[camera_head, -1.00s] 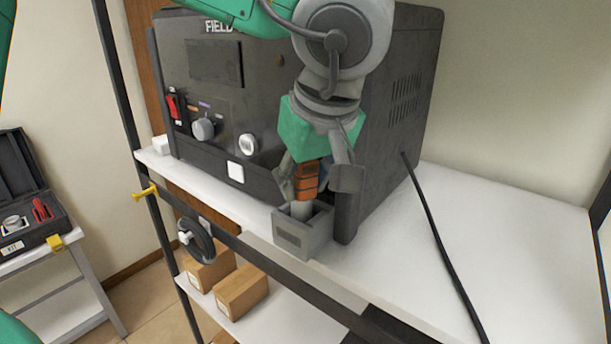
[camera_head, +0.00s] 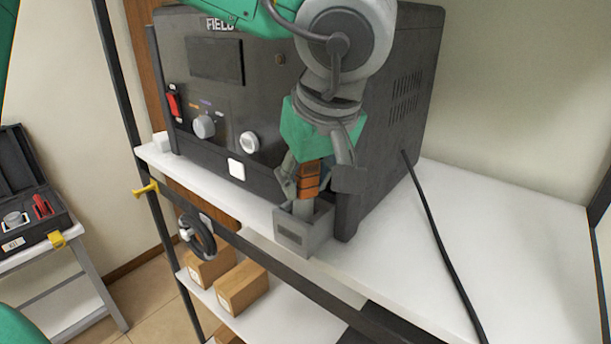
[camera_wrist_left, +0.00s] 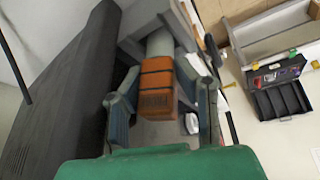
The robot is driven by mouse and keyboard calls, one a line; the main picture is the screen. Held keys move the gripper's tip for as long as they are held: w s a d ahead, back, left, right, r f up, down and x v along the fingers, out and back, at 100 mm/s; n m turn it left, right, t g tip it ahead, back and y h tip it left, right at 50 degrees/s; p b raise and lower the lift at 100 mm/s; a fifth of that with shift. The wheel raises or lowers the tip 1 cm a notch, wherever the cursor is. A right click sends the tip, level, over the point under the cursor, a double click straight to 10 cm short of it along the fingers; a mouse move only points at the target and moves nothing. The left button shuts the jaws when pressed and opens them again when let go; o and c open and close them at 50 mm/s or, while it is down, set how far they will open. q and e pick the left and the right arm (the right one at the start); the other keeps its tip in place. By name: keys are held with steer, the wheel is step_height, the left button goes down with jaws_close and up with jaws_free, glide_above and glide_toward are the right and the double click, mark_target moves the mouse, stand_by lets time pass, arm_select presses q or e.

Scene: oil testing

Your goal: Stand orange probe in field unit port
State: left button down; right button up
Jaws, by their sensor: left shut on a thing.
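The orange probe (camera_head: 307,180) has an orange grip with dark bands and a grey lower shaft. My left gripper (camera_head: 318,184) is shut on its orange part. The probe stands about upright, and its grey end is inside the open grey port box (camera_head: 291,236) at the front right corner of the field unit (camera_head: 265,95). How deep the end sits is hidden by the box wall. In the left wrist view the orange probe (camera_wrist_left: 157,88) lies between both fingers, with its grey shaft reaching into the grey box. My right gripper is not in view.
The field unit stands on a white shelf (camera_head: 480,230) with a dark front rail. A black cable (camera_head: 432,225) runs over the shelf at right. Cardboard boxes (camera_head: 240,288) sit on the lower shelf. An open black case (camera_head: 28,205) is on a side table at left.

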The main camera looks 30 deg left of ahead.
arm_select(q)
steer(key=shift+w+r, duration=0.1)
steer(key=shift+r, duration=0.1)
stand_by(0.3)
steer(key=shift+r, duration=0.65)
steer(key=shift+r, duration=0.15)
stand_by(0.9)
steer(key=shift+r, duration=0.7)
stand_by(0.6)
steer(key=c, duration=1.5)
jaws_free()
